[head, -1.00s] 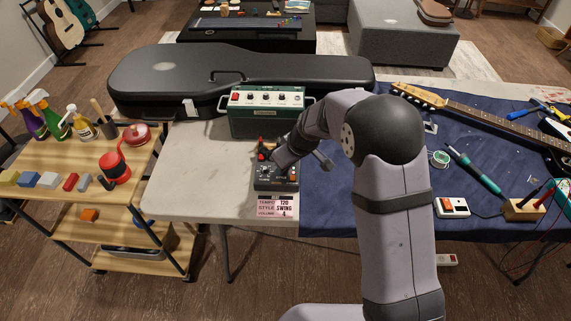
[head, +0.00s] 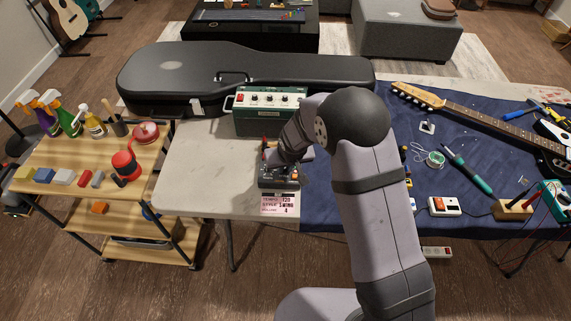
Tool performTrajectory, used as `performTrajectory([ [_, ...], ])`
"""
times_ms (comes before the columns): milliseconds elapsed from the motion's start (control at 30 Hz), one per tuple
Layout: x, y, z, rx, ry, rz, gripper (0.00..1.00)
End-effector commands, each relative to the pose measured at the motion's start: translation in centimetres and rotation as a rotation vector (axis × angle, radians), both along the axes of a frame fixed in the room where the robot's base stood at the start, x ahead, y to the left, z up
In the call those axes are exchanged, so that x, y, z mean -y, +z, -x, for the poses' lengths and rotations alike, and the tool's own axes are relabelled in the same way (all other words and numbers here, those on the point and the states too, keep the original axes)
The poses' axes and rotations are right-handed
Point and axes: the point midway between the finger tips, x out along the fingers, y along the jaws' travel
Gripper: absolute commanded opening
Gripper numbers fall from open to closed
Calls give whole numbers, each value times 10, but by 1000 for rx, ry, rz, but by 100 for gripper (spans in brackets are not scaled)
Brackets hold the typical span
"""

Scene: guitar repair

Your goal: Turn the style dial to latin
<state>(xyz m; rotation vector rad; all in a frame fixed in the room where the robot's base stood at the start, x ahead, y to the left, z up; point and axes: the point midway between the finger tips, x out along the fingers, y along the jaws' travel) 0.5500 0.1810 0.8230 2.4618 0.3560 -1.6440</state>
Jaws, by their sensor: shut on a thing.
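The small dark rhythm box (head: 277,183) stands on the pale part of the table, in front of the green amplifier. Its display card (head: 280,204) at the front edge shows tempo 120, a style that reads as swing though blurred, and volume 4. My gripper (head: 277,164) points down onto the top of the box and is shut on a dial there. The wrist hides the fingertips and most of the controls, so I cannot tell from the picture which dial is held.
The green amplifier (head: 269,122) stands just behind, with a black guitar case (head: 230,75) behind it. A blue mat (head: 330,203) with tools and a guitar neck (head: 490,120) lies to the right. A wooden cart (head: 90,160) stands left. The pale tabletop (head: 205,170) left of the box is clear.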

Motion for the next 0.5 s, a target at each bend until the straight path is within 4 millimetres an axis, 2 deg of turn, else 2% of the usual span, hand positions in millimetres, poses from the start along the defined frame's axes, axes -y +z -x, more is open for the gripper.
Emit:
performTrajectory([
  [500, -1, 1, -1, 3, -29, -2, 0],
])
